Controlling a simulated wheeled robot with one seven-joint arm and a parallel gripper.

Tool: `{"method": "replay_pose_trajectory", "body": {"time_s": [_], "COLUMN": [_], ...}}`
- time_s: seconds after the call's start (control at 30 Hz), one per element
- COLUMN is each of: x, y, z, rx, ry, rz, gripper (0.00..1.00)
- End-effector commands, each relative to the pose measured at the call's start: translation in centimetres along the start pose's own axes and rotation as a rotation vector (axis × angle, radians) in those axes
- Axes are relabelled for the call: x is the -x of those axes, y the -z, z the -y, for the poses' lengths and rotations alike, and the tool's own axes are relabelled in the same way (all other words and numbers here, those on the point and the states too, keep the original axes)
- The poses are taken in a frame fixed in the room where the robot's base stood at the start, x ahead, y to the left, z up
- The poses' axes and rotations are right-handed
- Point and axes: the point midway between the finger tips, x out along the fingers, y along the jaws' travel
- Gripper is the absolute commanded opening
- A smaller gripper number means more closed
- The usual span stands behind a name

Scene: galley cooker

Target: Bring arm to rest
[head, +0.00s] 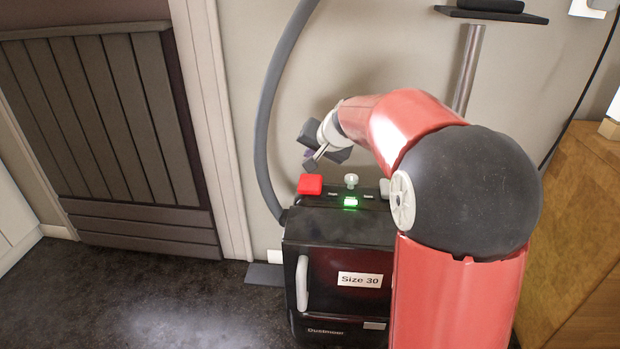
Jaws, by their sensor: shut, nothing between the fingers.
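My red arm reaches forward on the right side of the head view and bends to the left at its large dark joint. My gripper (314,160) is shut and empty. It hangs in the air over or behind the top of a black appliance (338,228), near its red button (310,184); the exact gap between them cannot be told. The gripper shows small and partly side-on. My arm hides the right side of the appliance.
A wooden cabinet (572,220) stands right. Dark floor (150,300) is clear at left.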

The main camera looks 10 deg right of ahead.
Motion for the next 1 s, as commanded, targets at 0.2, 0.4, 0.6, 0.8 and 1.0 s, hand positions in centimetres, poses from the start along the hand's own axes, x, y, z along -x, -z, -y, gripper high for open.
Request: {"method": "replay_pose_trajectory", "body": {"time_s": [0.2, 0.4, 0.6, 0.8, 1.0], "x": [0.0, 3.1, 12.5, 21.2, 26.6], "y": [0.0, -1.1, -6.6, -13.9, -19.9], "z": [0.0, 0.8, 1.4, -0.7, -4.2], "rx": [0.000, 0.038, 0.181, 0.346, 0.472], "ry": [0.000, -0.005, -0.048, -0.135, -0.233], "rz": [0.000, 0.015, 0.082, 0.151, 0.194], "gripper": [0.00, 0.00, 0.00, 0.00, 0.00]}}
